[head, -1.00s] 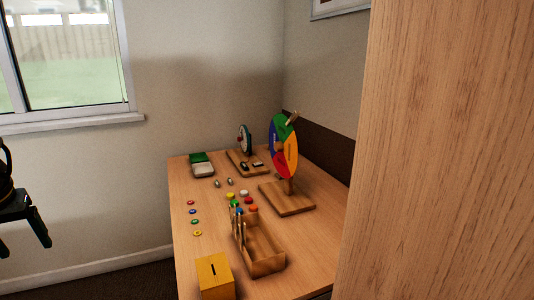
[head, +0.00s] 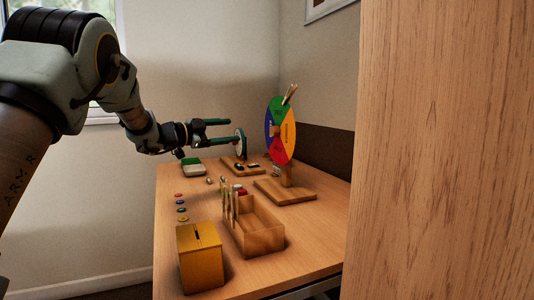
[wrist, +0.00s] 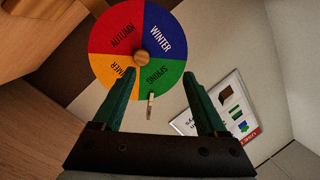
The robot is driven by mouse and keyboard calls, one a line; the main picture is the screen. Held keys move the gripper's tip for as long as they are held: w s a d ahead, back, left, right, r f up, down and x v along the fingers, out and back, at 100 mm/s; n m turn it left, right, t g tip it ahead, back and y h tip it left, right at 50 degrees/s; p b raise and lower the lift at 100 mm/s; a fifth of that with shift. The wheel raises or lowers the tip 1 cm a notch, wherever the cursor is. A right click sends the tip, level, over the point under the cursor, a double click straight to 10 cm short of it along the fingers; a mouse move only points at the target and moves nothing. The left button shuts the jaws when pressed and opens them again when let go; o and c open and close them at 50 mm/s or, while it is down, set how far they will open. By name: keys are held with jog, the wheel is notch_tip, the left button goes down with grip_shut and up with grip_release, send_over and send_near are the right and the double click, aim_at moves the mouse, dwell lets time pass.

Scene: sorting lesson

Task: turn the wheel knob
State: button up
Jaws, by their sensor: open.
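The season wheel (head: 287,136) stands upright on a wooden base (head: 285,192) at the right of the table. It has green, blue, yellow and red sectors. Its round wooden knob (wrist: 141,57) is at the wheel's centre, and it also shows in the head view (head: 275,131). A clothes peg (wrist: 151,105) is clipped to the rim. My gripper (head: 229,131) is open and empty, left of the wheel and apart from it, pointing toward it. In the wrist view the knob appears just left of midway between the two green fingers (wrist: 160,75).
A small dial stand (head: 240,145) is behind my fingertips in the head view. A wooden tray (head: 262,238), a yellow slotted box (head: 201,258) and small coloured discs (head: 181,208) are on the table. A wooden panel (head: 445,150) fills the right side.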

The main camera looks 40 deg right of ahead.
aim_at(272, 132)
jog(key=s+d, duration=0.2)
jog(key=d, duration=0.2)
jog(key=s+d+m+g, duration=0.1)
jog(key=s+d, duration=0.1)
jog(key=d, duration=0.2)
jog(key=s+d+f+g, duration=0.1)
jog(key=d, duration=0.3)
jog(key=shift+s+m, duration=0.4)
jog(key=shift+c, duration=0.2)
grip_shut()
